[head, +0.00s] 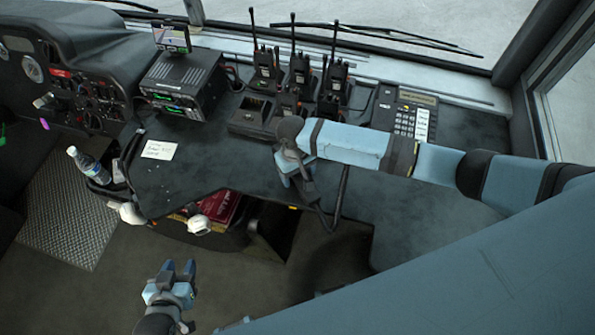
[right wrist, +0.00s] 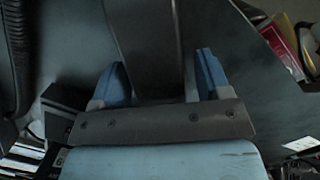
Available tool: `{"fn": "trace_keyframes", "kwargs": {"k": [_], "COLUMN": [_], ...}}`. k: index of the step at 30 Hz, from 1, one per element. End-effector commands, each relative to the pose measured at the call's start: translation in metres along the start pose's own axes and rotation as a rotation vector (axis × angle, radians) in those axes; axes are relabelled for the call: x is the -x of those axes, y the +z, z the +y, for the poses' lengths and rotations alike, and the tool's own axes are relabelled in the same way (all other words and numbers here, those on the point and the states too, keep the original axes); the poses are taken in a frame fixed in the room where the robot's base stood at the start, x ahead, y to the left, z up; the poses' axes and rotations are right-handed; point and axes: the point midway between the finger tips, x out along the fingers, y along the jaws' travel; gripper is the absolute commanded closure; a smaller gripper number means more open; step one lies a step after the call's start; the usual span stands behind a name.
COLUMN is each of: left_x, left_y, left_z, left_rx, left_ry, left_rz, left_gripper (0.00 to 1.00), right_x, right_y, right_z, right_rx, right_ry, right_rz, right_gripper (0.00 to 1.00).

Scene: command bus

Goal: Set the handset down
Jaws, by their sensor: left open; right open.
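The desk phone (head: 405,115) sits on the right of the dash, its keypad showing and the handset cradle at its left side looking empty. A black cord (head: 338,200) hangs in a loop from the dash to my right gripper (head: 297,183), which is over the dash's front edge. In the right wrist view, a long dark shape, likely the handset (right wrist: 148,40), lies between the fingers of my right gripper (right wrist: 160,82). The fingers are apart; I cannot tell whether they touch it. My left gripper (head: 180,270) is open and empty, low over the floor.
Several handheld radios (head: 300,72) stand in chargers behind my right arm. A radio unit (head: 183,80), a note (head: 160,150) and a bottle (head: 88,165) are to the left. A red book (head: 220,206) lies in the shelf below. The dash right of the cord is bare.

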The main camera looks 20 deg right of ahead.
Motion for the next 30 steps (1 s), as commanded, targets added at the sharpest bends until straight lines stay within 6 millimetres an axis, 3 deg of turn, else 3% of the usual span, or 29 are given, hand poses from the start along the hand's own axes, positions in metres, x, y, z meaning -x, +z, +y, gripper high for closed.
{"fn": "trace_keyframes", "kwargs": {"k": [7, 21, 30], "left_x": [0.000, -0.001, -0.001], "left_y": [-0.001, 0.001, 0.002], "left_z": [0.000, 0.000, 0.000], "left_rx": [0.000, 0.000, 0.000], "left_ry": [0.000, 0.000, 0.001], "left_rz": [0.002, 0.000, -0.002], "left_gripper": [0.57, 0.57, 0.57], "right_x": [0.015, 0.107, 0.123], "right_y": [0.000, -0.001, 0.000], "right_z": [0.000, 0.000, 0.000], "right_rx": [0.000, 0.000, 0.000], "right_ry": [-0.001, -0.001, -0.001], "right_rz": [0.002, 0.002, 0.000], "right_gripper": [0.30, 0.30, 0.30]}}
